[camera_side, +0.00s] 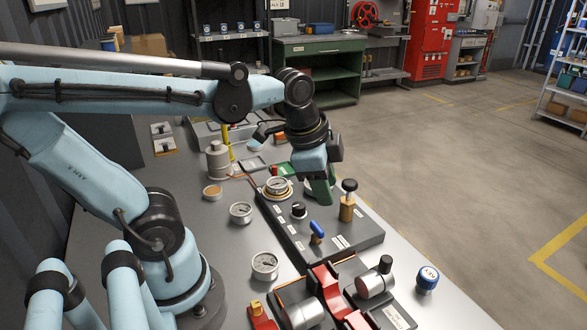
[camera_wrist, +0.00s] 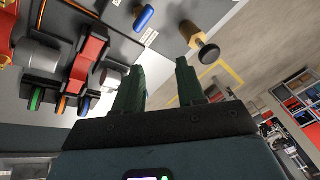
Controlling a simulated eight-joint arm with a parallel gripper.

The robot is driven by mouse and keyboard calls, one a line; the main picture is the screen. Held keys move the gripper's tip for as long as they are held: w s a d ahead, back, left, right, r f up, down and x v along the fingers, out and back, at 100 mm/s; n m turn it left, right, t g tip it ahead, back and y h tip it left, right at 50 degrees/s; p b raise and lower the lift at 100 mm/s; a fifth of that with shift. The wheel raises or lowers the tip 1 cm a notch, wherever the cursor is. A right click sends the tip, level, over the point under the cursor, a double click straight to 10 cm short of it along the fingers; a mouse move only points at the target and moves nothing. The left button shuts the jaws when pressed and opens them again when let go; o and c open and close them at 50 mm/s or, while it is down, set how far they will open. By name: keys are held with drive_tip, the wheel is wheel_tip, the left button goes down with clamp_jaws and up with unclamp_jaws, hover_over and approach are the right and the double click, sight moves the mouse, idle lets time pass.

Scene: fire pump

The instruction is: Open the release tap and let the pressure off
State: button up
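A grey panel (camera_side: 335,247) lies on the bench. A blue lever (camera_side: 317,233) stands up from its front part, and it also shows at the top of the wrist view (camera_wrist: 144,18). A brass post with a black knob (camera_side: 347,206) stands at the panel's right edge; it also shows in the wrist view (camera_wrist: 200,42). A round gauge (camera_side: 277,186) and a black knob (camera_side: 299,210) sit to the left. I cannot tell for certain which part is the release tap. My gripper (camera_wrist: 160,72) has its green fingers apart, nothing between them. In the side view my gripper (camera_side: 320,190) hangs over the panel's far end, left of the brass post.
Red clamp blocks (camera_side: 326,280) with grey cylinders stand in front of the panel. Loose gauges (camera_side: 265,266) lie to the left. A blue-capped can (camera_side: 427,279) stands at the bench's right edge. Open floor lies beyond that edge.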

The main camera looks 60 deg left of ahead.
sight(317, 226)
drive_tip(key=shift+s+a+f+m+g, duration=0.2)
drive_tip(key=shift+f+m+g, duration=0.45)
drive_tip(key=shift+f+m, duration=1)
drive_tip(key=shift+w+a+f+m+g, duration=0.1)
drive_tip(key=shift+a+f+m+g, duration=0.15)
drive_tip(key=shift+f+m+g, duration=0.95)
drive_tip(key=shift+s+a+f+m+g, duration=0.15)
drive_tip(key=shift+a+f+m, duration=0.1)
drive_tip(key=shift+f+m, duration=1.9)
drive_tip(key=shift+w, duration=0.1)
clamp_jaws()
